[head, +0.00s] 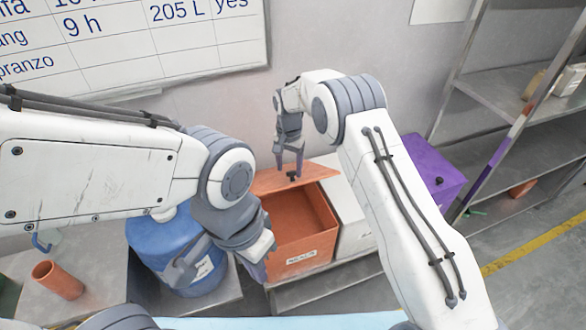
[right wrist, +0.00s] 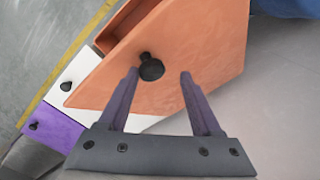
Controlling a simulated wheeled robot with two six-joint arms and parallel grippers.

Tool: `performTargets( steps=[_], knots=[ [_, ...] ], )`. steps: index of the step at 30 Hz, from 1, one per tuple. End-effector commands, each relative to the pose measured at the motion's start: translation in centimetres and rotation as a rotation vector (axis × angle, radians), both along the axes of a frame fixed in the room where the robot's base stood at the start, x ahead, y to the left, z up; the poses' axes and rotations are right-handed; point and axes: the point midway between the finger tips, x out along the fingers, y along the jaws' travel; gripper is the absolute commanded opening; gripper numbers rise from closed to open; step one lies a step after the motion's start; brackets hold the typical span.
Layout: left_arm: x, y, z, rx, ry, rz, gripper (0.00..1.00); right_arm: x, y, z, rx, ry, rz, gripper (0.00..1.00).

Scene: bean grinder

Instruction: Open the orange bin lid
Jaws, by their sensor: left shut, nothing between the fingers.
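The orange bin (head: 305,250) stands low against the wall, and its inside shows. Its orange lid (head: 318,172) is raised and tilted at the back of the bin. The lid fills much of the right wrist view (right wrist: 200,40), with a black knob (right wrist: 150,68) on it. My right gripper (head: 290,174) is at the lid; its fingers are apart, with the knob between the tips in the wrist picture, nearer one finger. I cannot tell whether they touch it. My left gripper (head: 258,268) is shut and empty, in front of the bin's left side and partly covering it.
A blue barrel (head: 165,245) stands left of the orange bin, behind my left gripper. A white bin (head: 350,215) and a purple bin (head: 432,172) stand to the right. A shelf rack (head: 500,140) is at the right. An orange cup (head: 58,280) is at the lower left.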

Motion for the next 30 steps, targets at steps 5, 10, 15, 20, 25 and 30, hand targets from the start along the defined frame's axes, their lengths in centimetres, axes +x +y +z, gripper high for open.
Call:
performTargets(
  steps=[5, 10, 15, 20, 25, 30],
  knots=[
    [0.0, 0.0, -0.1, 0.0, 0.0, 0.0, 0.0, 0.0, 0.0, -0.1, 0.001, 0.0, -0.001, 0.67],
    [0.0, 0.0, 0.0, 0.0, 0.0, 0.0, 0.0, 0.0, -0.2, -0.1, -0.001, 0.002, -0.002, 0.67],
    [0.0, 0.0, 0.0, 0.0, 0.0, 0.0, 0.0, -0.1, -0.1, 0.0, -0.002, 0.002, 0.0, 0.67],
    [0.0, 0.0, -0.4, 0.0, 0.0, 0.0, 0.0, 0.0, -0.1, 0.5, -0.002, 0.002, -0.001, 0.67],
    [0.0, 0.0, -1.6, 0.0, 0.0, 0.002, 0.0, 0.0, -0.1, 3.1, -0.001, -0.003, 0.0, 0.67],
    [0.0, 0.0, -2.7, 0.0, 0.0, 0.004, 0.0, 0.0, -0.1, 6.6, -0.001, -0.002, 0.0, 0.67]
  ],
)
